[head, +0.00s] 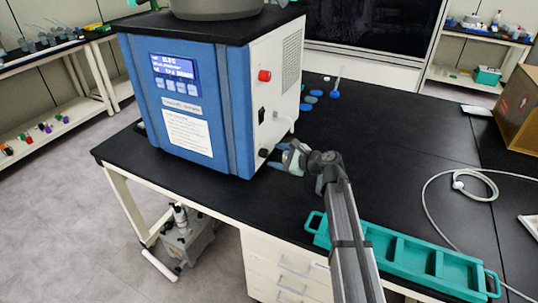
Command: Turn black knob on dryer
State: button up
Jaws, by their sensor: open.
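The freeze dryer (220,110) is a blue box with a white side panel, standing on the black bench. A small black knob (263,153) sits low on that side panel, near the front edge. My gripper (278,157) is open, just right of the knob, with its fingers pointing toward the panel. A small gap seems to show between the fingers and the knob. I cannot tell from this view whether they touch.
A red knob (264,75) and a black switch (261,115) are higher on the same panel, and a white hose leaves it near my gripper. A teal tray (405,238) lies along the bench's front edge.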

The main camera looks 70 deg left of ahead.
aim_at(267, 154)
jog(key=shift+x, duration=2.2)
jog(key=c, duration=1)
